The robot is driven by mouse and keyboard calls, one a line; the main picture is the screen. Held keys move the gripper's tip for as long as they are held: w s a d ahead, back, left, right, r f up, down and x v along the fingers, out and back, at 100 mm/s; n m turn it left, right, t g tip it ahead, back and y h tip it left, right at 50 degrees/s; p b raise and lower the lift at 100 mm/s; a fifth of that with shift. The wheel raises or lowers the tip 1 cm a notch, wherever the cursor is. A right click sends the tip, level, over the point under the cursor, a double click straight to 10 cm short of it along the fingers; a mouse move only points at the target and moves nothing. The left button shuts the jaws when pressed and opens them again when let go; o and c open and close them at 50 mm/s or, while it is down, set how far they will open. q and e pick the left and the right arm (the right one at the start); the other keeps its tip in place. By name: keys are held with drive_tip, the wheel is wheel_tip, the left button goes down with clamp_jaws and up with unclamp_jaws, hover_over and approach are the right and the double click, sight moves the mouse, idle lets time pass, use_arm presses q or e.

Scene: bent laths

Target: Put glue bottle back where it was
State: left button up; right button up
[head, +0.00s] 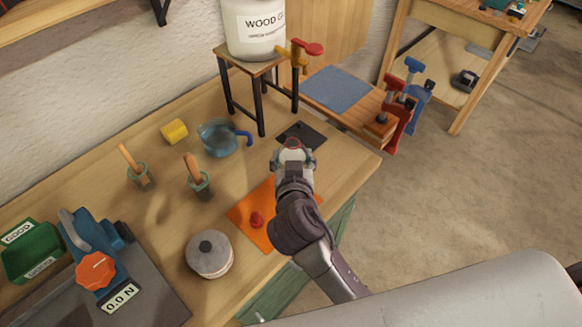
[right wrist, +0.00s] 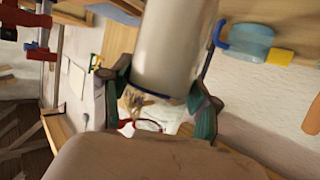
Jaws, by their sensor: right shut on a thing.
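My right gripper (head: 293,160) is over the right part of the bench, near a dark square pad (head: 307,131). In the right wrist view its two fingers (right wrist: 163,95) are shut on a pale cylinder, which I take to be the glue bottle (right wrist: 172,45). In the head view only a small whitish and reddish part of the bottle (head: 291,145) shows at the fingertips; the gripper hides the rest. I cannot tell whether the bottle touches the pad. My left gripper is in neither view.
A large wood glue tub (head: 257,32) with a tap stands on a small stand (head: 243,62) behind. A blue-handled jug (head: 217,138), yellow block (head: 174,131), two brush pots, round tin (head: 209,255) and orange mat (head: 243,218) with a red knob (head: 257,219) lie left and in front.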

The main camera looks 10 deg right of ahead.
drive_tip(key=shift+a+f, duration=0.15)
wheel_tip(320, 180, down, 4)
drive_tip(key=shift+r+p, duration=0.1)
drive_tip(key=shift+p, duration=0.25)
drive_tip(key=shift+f, duration=0.3)
drive_tip(key=o, duration=1.5)
drive_tip(key=shift+r, duration=0.1)
drive_tip(key=shift+r, duration=0.1)
